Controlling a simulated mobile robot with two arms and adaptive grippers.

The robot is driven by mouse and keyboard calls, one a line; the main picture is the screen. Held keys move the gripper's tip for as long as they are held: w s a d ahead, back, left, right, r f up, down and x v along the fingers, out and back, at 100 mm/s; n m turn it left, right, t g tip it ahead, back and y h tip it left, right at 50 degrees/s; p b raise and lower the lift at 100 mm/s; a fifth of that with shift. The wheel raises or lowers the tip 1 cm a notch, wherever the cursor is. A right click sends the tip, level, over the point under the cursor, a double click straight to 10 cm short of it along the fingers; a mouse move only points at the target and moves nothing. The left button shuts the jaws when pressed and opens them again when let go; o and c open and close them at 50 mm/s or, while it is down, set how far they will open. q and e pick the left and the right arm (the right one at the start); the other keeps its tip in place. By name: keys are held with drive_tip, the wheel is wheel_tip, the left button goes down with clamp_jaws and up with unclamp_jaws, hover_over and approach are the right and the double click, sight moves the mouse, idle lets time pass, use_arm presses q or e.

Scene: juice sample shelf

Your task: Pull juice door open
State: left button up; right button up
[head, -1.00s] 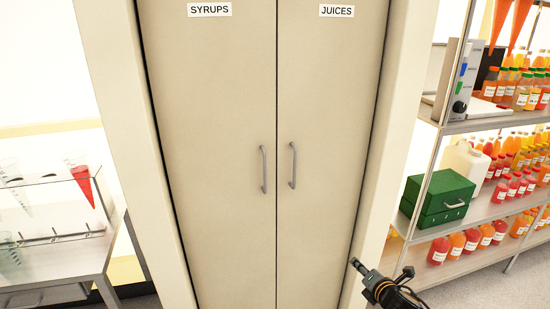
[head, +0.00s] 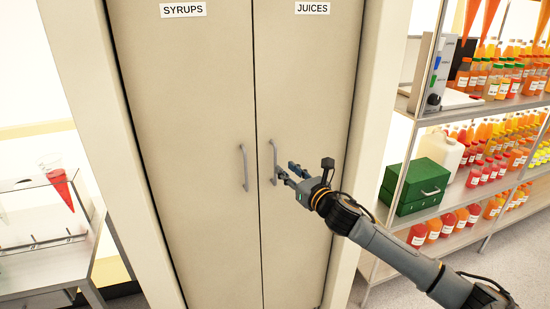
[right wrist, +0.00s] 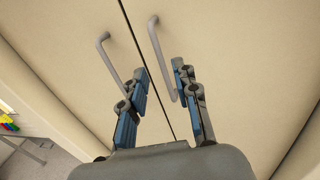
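The juice door (head: 305,85) is the right-hand cream cabinet door, under the JUICES label (head: 312,8), and it is closed. Its grey vertical handle (head: 274,158) is close to the door's left edge. My right gripper (head: 285,171) is open at the lower part of this handle. In the right wrist view, the juice handle (right wrist: 161,55) runs down between the spread fingers of my right gripper (right wrist: 158,70), closer to the right finger. I cannot tell whether they touch. My left gripper is not in view.
The closed SYRUPS door (head: 190,90) with its own handle (head: 244,167) adjoins on the left. A bottle shelf (head: 480,110) with a green box (head: 415,185) stands to the right, near my right arm. A bench (head: 50,262) stands at the left.

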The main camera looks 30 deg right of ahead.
sight(276, 161)
drive_tip(key=w+p, duration=0.1)
drive_tip(key=w, duration=0.6)
drive_tip(key=shift+d, duration=0.15)
drive_tip(key=shift+c, duration=0.2)
clamp_jaws()
